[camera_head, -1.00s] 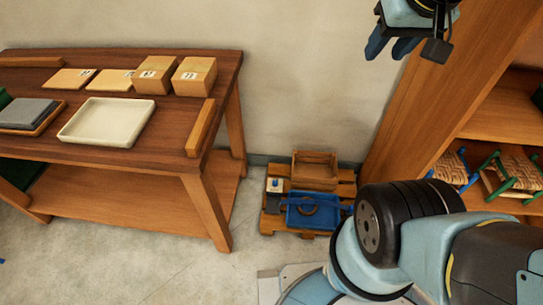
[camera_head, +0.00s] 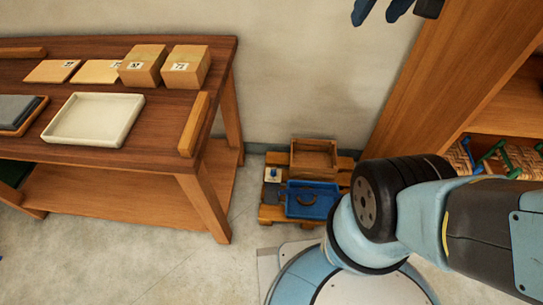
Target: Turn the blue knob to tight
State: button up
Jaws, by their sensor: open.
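A small blue knob (camera_head: 273,171) sits on a dark and pale panel at the left of a low wooden pallet on the floor by the wall. It is small in view, and I cannot read its setting or any marks. My gripper (camera_head: 384,12) is at the top edge of the view, with its blue fingers pointing down and apart. It is open, holds nothing visible, and is high above and to the right of the knob, not touching it. The upper part of the gripper is cut off by the frame.
On the pallet (camera_head: 268,215) are a blue tray (camera_head: 290,208) with a dark curved thing and a wooden box (camera_head: 314,172). A workbench (camera_head: 150,135) with boxes and a white tray (camera_head: 135,105) stands left. A wooden shelf (camera_head: 440,75) stands right. Floor left of the pallet is clear.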

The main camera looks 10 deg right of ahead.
jog(key=w+a+f+n+g, duration=0.15)
jog(key=w+f+n, duration=0.25)
jog(key=w, duration=0.7)
jog(key=w+a+f+n, duration=0.25)
jog(key=w+f, duration=0.25)
jog(key=w, duration=0.5)
jog(key=w+a+f+n+g, duration=0.1)
jog(key=w+a+f+n, duration=0.25)
jog(key=w+f, duration=0.6)
jog(key=w+a+f+n+g, duration=0.15)
jog(key=w+f+n, duration=0.35)
jog(key=f, duration=0.7)
jog(key=n+g, duration=0.1)
jog(key=n, duration=0.9)
send_over(273, 172)
notch_tip(273, 172, down, 53)
notch_tip(273, 172, down, 14)
jog(key=shift+r, duration=0.25)
jog(key=shift+c, duration=0.3)
